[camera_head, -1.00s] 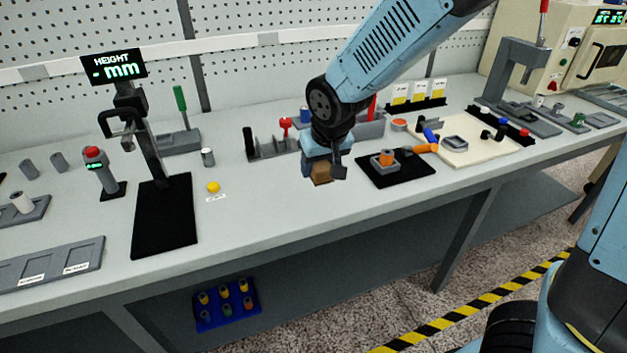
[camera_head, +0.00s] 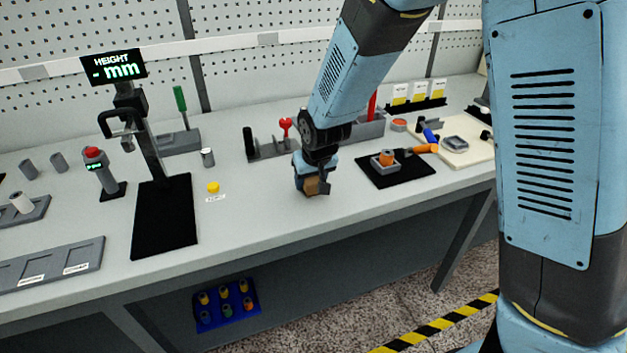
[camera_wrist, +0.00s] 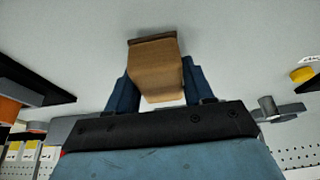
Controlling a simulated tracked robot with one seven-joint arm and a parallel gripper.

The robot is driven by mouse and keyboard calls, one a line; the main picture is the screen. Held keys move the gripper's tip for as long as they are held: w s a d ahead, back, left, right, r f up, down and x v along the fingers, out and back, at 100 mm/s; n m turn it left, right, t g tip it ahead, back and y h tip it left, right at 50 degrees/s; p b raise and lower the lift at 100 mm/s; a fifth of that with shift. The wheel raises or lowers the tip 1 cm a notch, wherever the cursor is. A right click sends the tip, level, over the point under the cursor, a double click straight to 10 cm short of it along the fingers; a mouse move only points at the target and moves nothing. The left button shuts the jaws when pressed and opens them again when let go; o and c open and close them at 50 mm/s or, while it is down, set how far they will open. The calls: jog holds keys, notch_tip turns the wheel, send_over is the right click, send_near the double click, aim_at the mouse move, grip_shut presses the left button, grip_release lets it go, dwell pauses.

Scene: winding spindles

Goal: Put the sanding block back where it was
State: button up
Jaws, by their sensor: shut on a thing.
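The sanding block (camera_head: 312,186) is a tan-brown block. My gripper (camera_head: 308,180) is shut on it, over the front middle of the grey bench, between the black mat of the height gauge and the smaller black mat to the right. In the wrist view the sanding block (camera_wrist: 155,68) sits between the two blue fingers of my gripper (camera_wrist: 154,85), with a darker brown layer along its far edge. I cannot tell whether the block touches the bench top.
A yellow knob (camera_head: 213,187) with a label stands to the left. The height gauge's black mat (camera_head: 165,218) is further left. A small black mat (camera_head: 395,168) carries a grey fixture with an orange part. Behind is a grey rack (camera_head: 265,145). Bench around the block is clear.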

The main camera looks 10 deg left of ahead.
jog(key=shift+f, duration=0.2)
jog(key=shift+f, duration=0.3)
jog(key=shift+s+d+f, duration=0.1)
jog(key=shift+s+f, duration=0.1)
jog(key=shift+f, duration=0.1)
jog(key=o, duration=1.2)
jog(key=shift+s+f, duration=0.1)
jog(key=shift+r, duration=0.55)
jog(key=v, duration=1.3)
jog(key=shift+s+d+r, duration=0.1)
jog(key=shift+d+r, duration=0.05)
jog(key=shift+d, duration=0.1)
